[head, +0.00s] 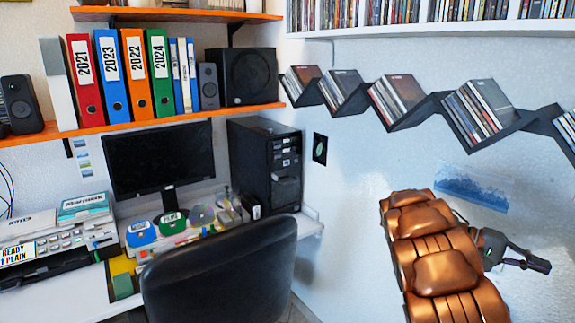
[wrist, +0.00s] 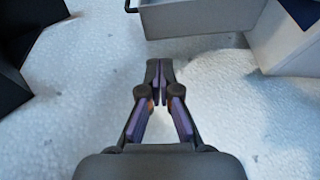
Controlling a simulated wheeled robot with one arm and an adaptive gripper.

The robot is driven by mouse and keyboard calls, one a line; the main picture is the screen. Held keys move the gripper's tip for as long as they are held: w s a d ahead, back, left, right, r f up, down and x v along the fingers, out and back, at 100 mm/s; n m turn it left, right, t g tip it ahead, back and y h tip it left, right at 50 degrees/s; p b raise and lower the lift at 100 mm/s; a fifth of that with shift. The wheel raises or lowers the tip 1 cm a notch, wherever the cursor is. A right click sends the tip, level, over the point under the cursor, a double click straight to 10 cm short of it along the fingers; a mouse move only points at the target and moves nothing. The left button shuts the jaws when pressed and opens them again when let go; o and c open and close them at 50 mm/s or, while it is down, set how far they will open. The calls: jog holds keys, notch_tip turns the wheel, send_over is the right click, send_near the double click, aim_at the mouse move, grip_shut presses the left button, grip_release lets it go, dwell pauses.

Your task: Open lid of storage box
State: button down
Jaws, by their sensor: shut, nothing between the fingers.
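No storage box or lid can be made out for certain in the head view. In the wrist view, a pale grey box-like thing (wrist: 195,18) shows at the top edge, with a small dark loop at its left corner; I cannot tell whether it is the storage box. My gripper (wrist: 160,72) is shut and empty in the wrist view, its fingertips together in front of a white rough surface and apart from the grey thing. In the head view my gripper (head: 538,264) is at the right, beyond my copper arm, near the white wall.
A black chair (head: 220,270) stands before a desk with a monitor (head: 160,158) and a computer tower (head: 268,165). A zigzag disc shelf (head: 445,105) runs along the wall above my arm. Dark block-like shapes (wrist: 28,28) are at the wrist view's left.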

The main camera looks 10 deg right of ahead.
jog(key=s+a+f+n+t+y, duration=0.1)
jog(key=s+a+f+t+y, duration=0.1)
jog(key=a, duration=0.8)
jog(key=s+a+f+n+t+y, duration=0.2)
jog(key=s+a, duration=0.4)
jog(key=a, duration=0.5)
jog(key=s+a+f+n+t+y, duration=0.2)
jog(key=s+a+t+y, duration=0.2)
jog(key=a, duration=0.6)
jog(key=shift+s+a+f+t, duration=0.2)
jog(key=shift+s+a+t, duration=0.1)
jog(key=shift+a, duration=0.05)
jog(key=c, duration=1.9)
grip_release()
jog(key=s+a+f+n+t+y, duration=0.2)
jog(key=s+a, duration=0.3)
jog(key=a, duration=0.7)
jog(key=shift+a+f+n+y, duration=0.2)
jog(key=shift+f+n+y, duration=0.1)
jog(key=shift+y, duration=0.5)
jog(key=shift+o, duration=0.8)
jog(key=shift+a, duration=0.2)
jog(key=shift+o, duration=1.1)
